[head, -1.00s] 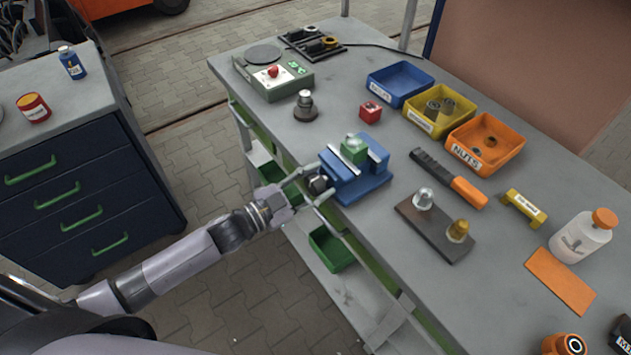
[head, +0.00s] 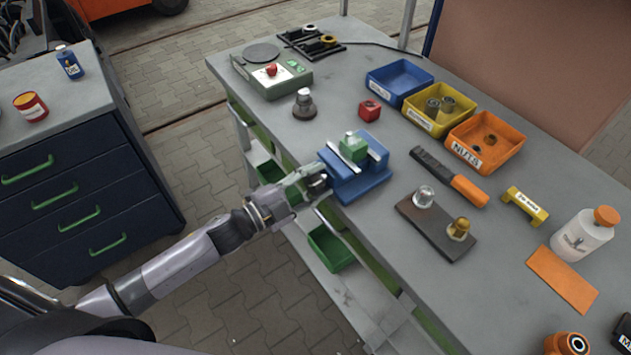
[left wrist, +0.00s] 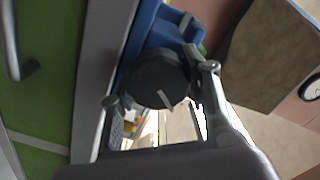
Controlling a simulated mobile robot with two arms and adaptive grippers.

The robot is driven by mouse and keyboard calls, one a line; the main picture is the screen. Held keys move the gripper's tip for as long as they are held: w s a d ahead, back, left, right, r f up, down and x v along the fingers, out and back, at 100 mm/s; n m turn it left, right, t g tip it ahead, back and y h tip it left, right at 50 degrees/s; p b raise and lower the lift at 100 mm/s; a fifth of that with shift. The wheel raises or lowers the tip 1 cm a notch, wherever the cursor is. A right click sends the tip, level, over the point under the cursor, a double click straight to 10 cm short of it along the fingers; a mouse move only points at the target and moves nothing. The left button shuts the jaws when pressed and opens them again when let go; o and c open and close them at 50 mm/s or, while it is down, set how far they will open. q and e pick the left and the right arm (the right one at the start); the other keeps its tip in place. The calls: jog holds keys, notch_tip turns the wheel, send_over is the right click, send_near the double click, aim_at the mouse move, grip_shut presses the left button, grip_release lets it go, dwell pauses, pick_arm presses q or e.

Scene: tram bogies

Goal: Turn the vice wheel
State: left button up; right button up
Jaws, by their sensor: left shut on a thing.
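The blue vice (head: 362,184) stands at the near edge of the workbench, with a green block (head: 354,147) between its pale jaws. Its dark round wheel (head: 317,184) faces my left arm. My left gripper (head: 307,181) reaches in from the left and is shut on the wheel. In the left wrist view, the wheel (left wrist: 157,80) fills the space between the two fingers of my left gripper (left wrist: 159,85), one on each side of its rim. A light mark shows on the wheel's face. My right gripper is not in view.
Blue (head: 398,99), yellow (head: 411,115) and orange (head: 453,148) bins line the back. A dark plate (head: 418,234) with two fittings lies right of the vice.

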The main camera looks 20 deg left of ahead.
pick_arm(q)
jog(key=o, duration=1.2)
